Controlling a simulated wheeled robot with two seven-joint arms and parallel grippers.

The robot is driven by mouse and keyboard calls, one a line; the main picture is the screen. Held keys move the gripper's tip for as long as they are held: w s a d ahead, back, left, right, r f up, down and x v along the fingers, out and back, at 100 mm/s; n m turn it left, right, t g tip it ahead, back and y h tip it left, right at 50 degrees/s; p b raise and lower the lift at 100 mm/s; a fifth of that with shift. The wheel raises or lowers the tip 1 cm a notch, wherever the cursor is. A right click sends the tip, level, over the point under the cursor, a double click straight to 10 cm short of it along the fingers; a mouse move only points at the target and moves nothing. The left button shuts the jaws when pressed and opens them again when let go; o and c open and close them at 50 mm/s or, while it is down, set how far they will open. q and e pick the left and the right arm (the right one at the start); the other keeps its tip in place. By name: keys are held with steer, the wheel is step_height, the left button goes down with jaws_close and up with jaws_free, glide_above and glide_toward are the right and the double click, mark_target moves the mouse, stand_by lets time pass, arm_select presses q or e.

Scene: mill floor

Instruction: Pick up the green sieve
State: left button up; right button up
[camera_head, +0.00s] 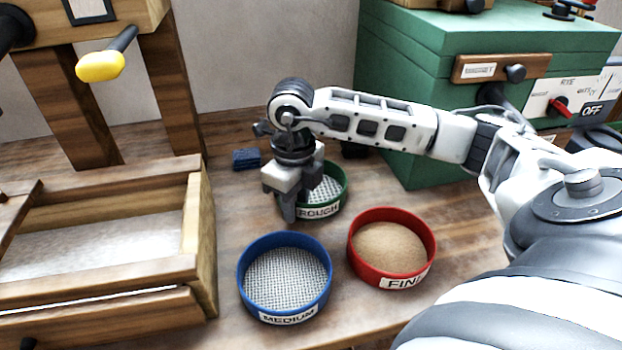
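The green sieve (342,196) stands on the wooden bench with a metal mesh inside and a white label that reads as "ROUGH". My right gripper (290,214) points down at its left side, with a finger low by the left part of the rim. The gripper covers the sieve's left edge, and the other fingertip is not clear. I cannot tell whether the fingers touch or clasp the rim. My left gripper is not in view.
A blue sieve (244,287) labelled MEDIUM and a red sieve (431,245) with brown contents stand in front. A wooden trough (200,235) stands left, a green cabinet (400,100) behind right. A small dark-blue block (246,159) lies behind the green sieve.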

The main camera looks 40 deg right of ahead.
jaws_close()
